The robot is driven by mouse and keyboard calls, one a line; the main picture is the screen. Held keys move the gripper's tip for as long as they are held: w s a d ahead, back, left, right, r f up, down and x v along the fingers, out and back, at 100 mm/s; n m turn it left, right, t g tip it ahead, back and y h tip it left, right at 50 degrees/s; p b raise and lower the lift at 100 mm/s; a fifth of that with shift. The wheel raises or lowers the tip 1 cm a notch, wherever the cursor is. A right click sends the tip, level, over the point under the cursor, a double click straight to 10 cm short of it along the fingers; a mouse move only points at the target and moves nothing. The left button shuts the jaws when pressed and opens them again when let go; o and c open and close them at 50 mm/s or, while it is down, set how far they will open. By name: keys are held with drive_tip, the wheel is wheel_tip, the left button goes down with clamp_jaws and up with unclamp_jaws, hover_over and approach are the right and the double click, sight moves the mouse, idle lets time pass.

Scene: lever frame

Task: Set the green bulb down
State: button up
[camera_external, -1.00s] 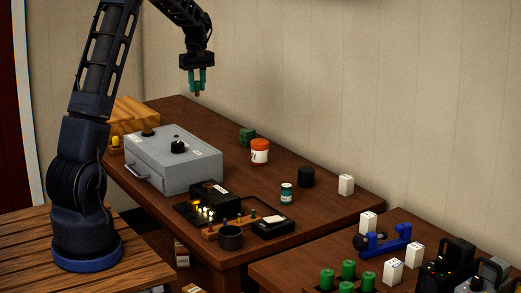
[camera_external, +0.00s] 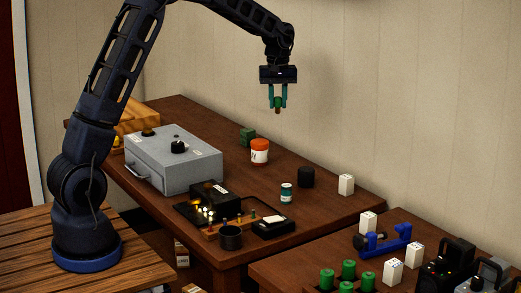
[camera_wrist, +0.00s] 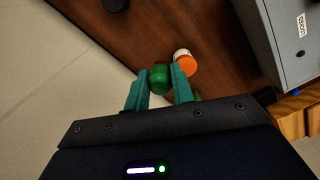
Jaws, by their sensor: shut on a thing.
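My gripper (camera_external: 278,100) is shut on the green bulb (camera_external: 278,102), a small round green thing with a brownish lower end. It is held well above the brown table (camera_external: 330,198), near the wall side. In the wrist view the green bulb (camera_wrist: 159,80) sits between the two teal fingers of my gripper (camera_wrist: 160,88). The bulb's far side is hidden there.
A grey metal box (camera_external: 175,160) fills the left part. Bare table lies between the jars.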

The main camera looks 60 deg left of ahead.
wheel_tip(320, 180, down, 20)
drive_tip(key=shift+r, duration=0.15)
idle(0.5)
drive_tip(key=o, duration=1)
